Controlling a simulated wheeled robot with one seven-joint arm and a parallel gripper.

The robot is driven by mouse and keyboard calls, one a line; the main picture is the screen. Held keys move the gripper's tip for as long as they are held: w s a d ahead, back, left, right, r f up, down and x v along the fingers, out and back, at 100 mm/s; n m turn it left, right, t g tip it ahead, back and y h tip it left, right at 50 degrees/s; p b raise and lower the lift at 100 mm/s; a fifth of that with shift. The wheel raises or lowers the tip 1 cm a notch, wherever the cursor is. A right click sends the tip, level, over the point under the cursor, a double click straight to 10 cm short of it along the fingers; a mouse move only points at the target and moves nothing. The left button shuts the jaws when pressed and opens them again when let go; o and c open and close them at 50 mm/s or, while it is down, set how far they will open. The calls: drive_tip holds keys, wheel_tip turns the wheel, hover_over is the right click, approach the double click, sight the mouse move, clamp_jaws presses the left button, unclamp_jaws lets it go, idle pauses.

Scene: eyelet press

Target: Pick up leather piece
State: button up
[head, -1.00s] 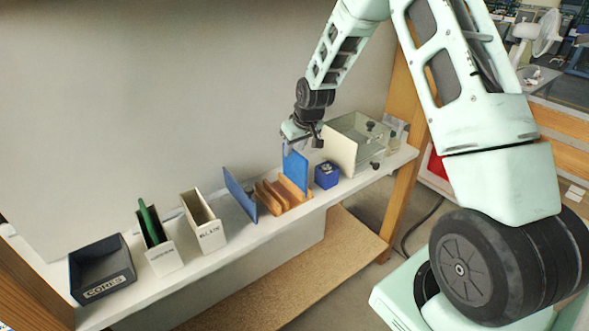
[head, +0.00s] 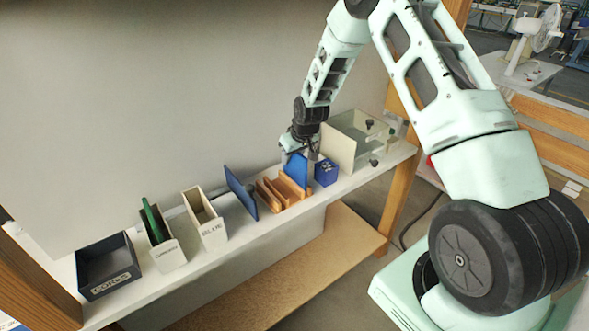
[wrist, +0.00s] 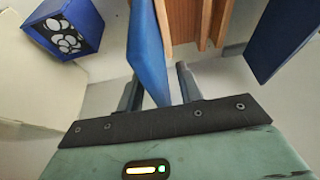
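A flat blue leather piece (head: 295,168) stands upright in the brown wooden rack (head: 270,198). In the wrist view the blue piece (wrist: 148,50) rises edge-on between the two fingers of my gripper (wrist: 160,92). The fingers are apart, with a gap visible on at least the right side, so the gripper is open around the piece. In the head view my gripper (head: 302,155) is at the top of the piece and partly hides it. A second blue panel (head: 240,193) stands tilted left of the rack.
A small blue box (head: 327,172) and a clear-sided press housing (head: 362,138) stand close on the right. To the left are a white bin (head: 205,220), a white bin with a green piece (head: 165,250) and a dark tray (head: 108,268). The white shelf's front edge is near.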

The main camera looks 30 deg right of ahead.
drive_tip(key=shift+f, duration=0.2)
idle(0.4)
clamp_jaws()
drive_tip(key=shift+r, duration=0.15)
